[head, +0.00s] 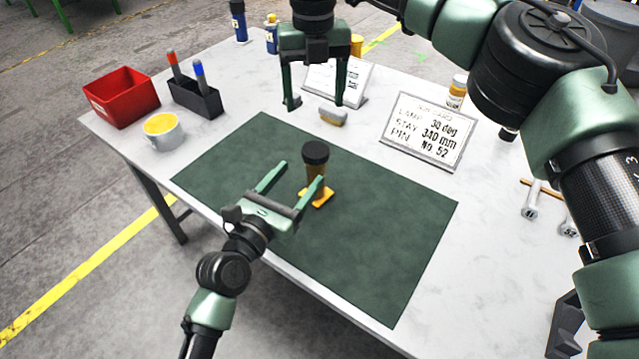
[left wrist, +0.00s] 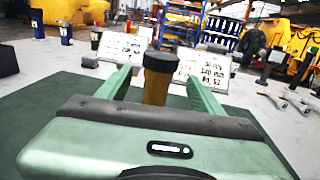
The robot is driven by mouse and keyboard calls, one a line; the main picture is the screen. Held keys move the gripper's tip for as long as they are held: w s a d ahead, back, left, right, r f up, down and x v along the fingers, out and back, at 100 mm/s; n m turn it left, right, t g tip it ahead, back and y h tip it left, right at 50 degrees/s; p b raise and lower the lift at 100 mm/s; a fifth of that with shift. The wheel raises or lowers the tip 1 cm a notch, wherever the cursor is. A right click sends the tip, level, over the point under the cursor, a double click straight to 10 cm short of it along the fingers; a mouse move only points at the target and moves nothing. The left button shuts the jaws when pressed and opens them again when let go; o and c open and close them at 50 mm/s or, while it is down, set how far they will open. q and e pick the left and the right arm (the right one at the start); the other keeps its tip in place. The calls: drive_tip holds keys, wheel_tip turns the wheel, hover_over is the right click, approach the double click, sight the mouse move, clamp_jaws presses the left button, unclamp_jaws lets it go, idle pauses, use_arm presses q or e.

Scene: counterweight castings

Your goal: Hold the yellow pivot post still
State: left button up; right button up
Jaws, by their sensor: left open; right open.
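The yellow pivot post (head: 317,172) stands upright on the dark green mat (head: 380,240), with a yellow foot and a black cap. My left gripper (head: 301,172) is open, low over the mat, with its fingers reaching toward the post. In the left wrist view the post (left wrist: 156,88) shows between the two open fingers, with a gap on each side; its foot is hidden behind the gripper body. Whether the fingertips reach past the post I cannot tell. My right gripper (head: 314,105) is open and empty, pointing down beyond the mat's far edge.
A small tan and grey block (head: 333,116) lies near my right gripper's fingers. A lettered sign (head: 428,130) stands right of it. A red bin (head: 121,97), a black pen holder (head: 196,98) and a yellow-filled tub (head: 163,132) stand at the left. The mat around the post is clear.

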sight(311, 176)
use_arm(q)
wheel_tip(311, 176, down, 5)
drive_tip(key=b, duration=0.3)
drive_tip(key=shift+w+d+r+b, duration=0.1)
drive_tip(key=shift+w+r+b, duration=0.05)
drive_tip(key=shift+b, duration=0.2)
use_arm(e)
drive_tip(key=f, duration=0.4)
drive_tip(key=shift+w+d+f, duration=0.1)
drive_tip(key=shift+w+f, duration=0.1)
drive_tip(key=shift+f, duration=0.15)
use_arm(q)
drive_tip(key=shift+r, duration=0.15)
use_arm(e)
drive_tip(key=shift+s+r, duration=0.1)
drive_tip(key=shift+r, duration=0.05)
use_arm(q)
drive_tip(key=shift+x, duration=3.85)
clamp_jaws()
